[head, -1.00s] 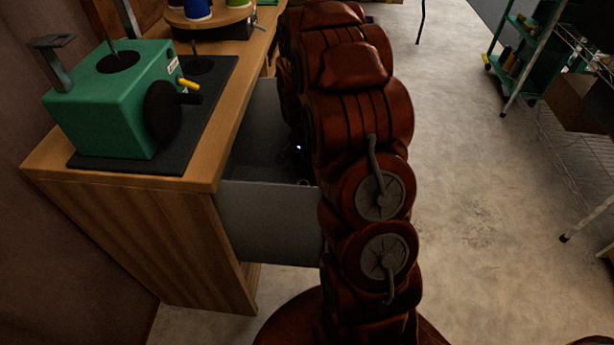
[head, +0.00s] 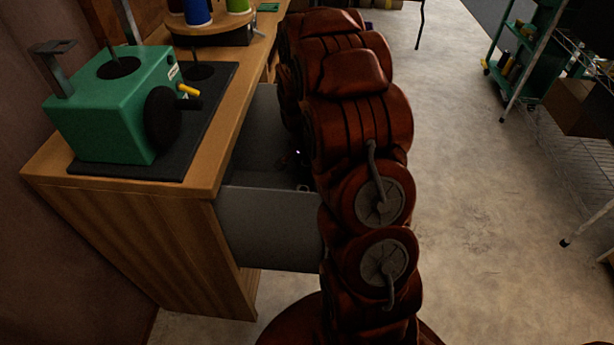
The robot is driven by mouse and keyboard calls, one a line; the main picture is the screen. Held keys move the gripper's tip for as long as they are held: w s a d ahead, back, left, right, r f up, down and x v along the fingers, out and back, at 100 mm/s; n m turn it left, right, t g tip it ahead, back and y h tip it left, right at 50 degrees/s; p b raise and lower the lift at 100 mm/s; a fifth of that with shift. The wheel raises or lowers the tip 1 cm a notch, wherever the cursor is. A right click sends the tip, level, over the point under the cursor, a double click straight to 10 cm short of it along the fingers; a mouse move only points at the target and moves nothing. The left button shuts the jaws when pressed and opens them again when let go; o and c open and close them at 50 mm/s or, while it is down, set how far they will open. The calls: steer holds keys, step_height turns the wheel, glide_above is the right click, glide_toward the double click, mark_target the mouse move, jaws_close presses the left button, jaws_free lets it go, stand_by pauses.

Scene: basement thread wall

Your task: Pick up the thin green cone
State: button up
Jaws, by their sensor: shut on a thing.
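No thin green cone can be made out for certain. A green spool (head: 238,6) stands on the round wooden stand at the top edge, partly cut off, and its full shape cannot be told. My red-brown arm fills the middle of the head view and reaches away over the right side of an open grey drawer (head: 268,228). My gripper is hidden behind the arm, so its fingers and anything in them do not show. A small dark part with a bright glint shows inside the drawer beside the arm, too dim to name.
A green machine (head: 105,115) with a black wheel sits on a dark mat on the wooden bench (head: 190,190). A blue spool (head: 197,13) stands on the round stand (head: 212,27). A green shelf cart (head: 522,65) is at upper right. The floor right of my arm is clear.

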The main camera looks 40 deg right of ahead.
step_height(320, 180, up, 10)
steer(key=p, duration=0.2)
stand_by(0.3)
steer(key=shift+r, duration=0.1)
stand_by(0.4)
